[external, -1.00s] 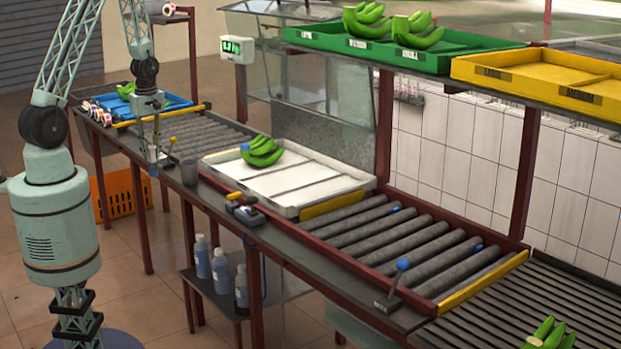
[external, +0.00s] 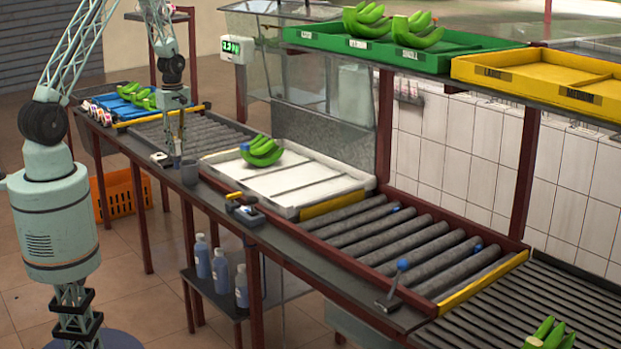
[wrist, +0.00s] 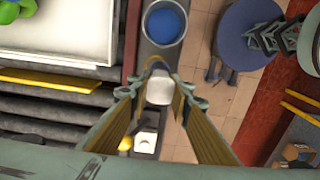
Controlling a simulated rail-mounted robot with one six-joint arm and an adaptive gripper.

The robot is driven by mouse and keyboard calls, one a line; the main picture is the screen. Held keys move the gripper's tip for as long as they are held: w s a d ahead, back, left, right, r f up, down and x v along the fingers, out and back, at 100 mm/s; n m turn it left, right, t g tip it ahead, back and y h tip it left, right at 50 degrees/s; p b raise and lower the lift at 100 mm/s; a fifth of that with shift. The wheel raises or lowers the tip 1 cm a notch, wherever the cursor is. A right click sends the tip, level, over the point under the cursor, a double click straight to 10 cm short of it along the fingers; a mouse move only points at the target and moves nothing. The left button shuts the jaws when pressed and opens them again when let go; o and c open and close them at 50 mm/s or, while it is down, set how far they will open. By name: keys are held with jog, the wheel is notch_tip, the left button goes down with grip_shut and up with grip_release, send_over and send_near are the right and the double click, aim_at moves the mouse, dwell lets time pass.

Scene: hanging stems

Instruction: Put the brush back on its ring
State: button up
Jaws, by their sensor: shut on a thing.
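My gripper (external: 177,138) is over the near edge of the bench, left of and close to the grey cup (external: 189,173). In the wrist view my gripper (wrist: 160,84) is shut on a pale, blocky piece with a darker end, which I take to be the brush (wrist: 160,90). Most of the brush is hidden by the fingers, and its lower end is unclear. The cup (wrist: 165,22), with a blue inside, is just beyond the fingertips in the wrist view. I cannot make out a separate ring.
A small white-topped box (external: 160,158) is on the bench left of the gripper. A white tray (external: 310,187) with green bananas (external: 261,151) is on the rollers to the right. Bottles (external: 221,270) stand on a shelf below.

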aim_at(179, 153)
jog(key=shift+w, duration=0.15)
jog(key=shift+w+d, duration=0.2)
jog(key=shift+w+f, duration=0.1)
jog(key=shift+f, duration=1.65)
jog(key=shift+f, duration=0.2)
jog(key=o, duration=0.9)
jog(key=shift+r, duration=0.2)
jog(key=shift+r, duration=6)
